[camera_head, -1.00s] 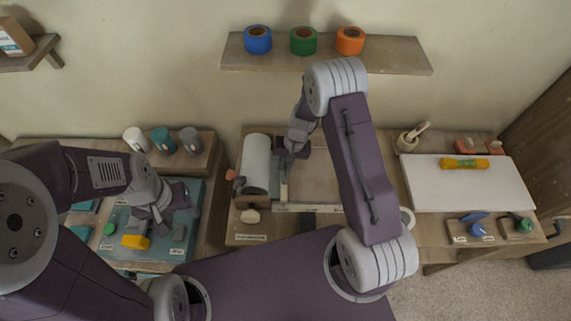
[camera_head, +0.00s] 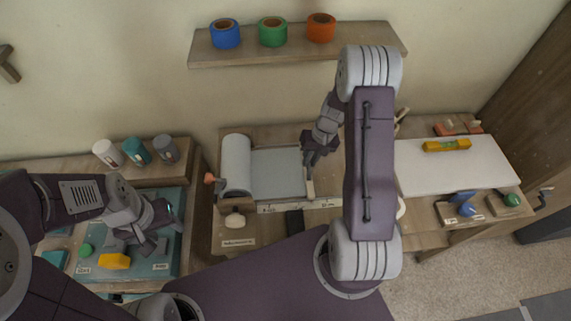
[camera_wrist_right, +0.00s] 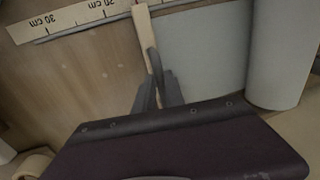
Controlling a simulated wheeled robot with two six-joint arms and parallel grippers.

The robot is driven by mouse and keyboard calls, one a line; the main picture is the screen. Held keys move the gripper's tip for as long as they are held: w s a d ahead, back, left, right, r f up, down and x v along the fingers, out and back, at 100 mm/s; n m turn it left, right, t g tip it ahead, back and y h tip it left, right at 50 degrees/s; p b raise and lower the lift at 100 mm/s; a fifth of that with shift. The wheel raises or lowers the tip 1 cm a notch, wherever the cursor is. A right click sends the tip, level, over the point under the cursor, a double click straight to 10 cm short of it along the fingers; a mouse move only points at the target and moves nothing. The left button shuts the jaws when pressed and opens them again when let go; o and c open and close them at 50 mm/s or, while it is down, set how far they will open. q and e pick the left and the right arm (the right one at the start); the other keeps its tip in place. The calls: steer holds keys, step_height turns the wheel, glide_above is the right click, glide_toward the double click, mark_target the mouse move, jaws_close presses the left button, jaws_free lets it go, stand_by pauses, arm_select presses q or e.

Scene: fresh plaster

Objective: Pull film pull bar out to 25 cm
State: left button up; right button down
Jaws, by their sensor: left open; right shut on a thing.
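The pale wooden film pull bar (camera_head: 309,180) stands crosswise at the free edge of the grey film (camera_head: 277,176), which is drawn out from the white roll (camera_head: 236,166). My right gripper (camera_head: 310,158) is shut on the bar near its far end. In the right wrist view the gripper fingers (camera_wrist_right: 158,88) close around the bar (camera_wrist_right: 143,32). The bar's end meets the ruler strip (camera_wrist_right: 72,20) on the roll side of the 20 cm label; the 30 cm label is further out. My left gripper (camera_head: 140,238) is open over the teal mat (camera_head: 166,262).
Bare wooden board lies outward of the bar, partly hidden by my right arm. A white board (camera_head: 425,178) with a yellow level (camera_head: 446,145) is at right. Three cups, one teal (camera_head: 137,151), stand at left. A shelf (camera_head: 290,50) holds three tape rolls.

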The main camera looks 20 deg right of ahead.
steer(key=s+d, duration=0.1)
steer(key=d, duration=0.2)
steer(key=s+d, duration=0.1)
steer(key=d, duration=0.3)
steer(key=s+d+b, duration=0.1)
steer(key=d, duration=0.2)
steer(key=shift+d, duration=0.15)
steer(key=c, duration=1.4)
jaws_free()
steer(key=shift+s, duration=0.1)
steer(key=shift+r, duration=0.15)
step_height(320, 180, up, 9)
steer(key=d+b, duration=0.1)
steer(key=shift+s+d, duration=0.2)
steer(key=shift+d, duration=0.1)
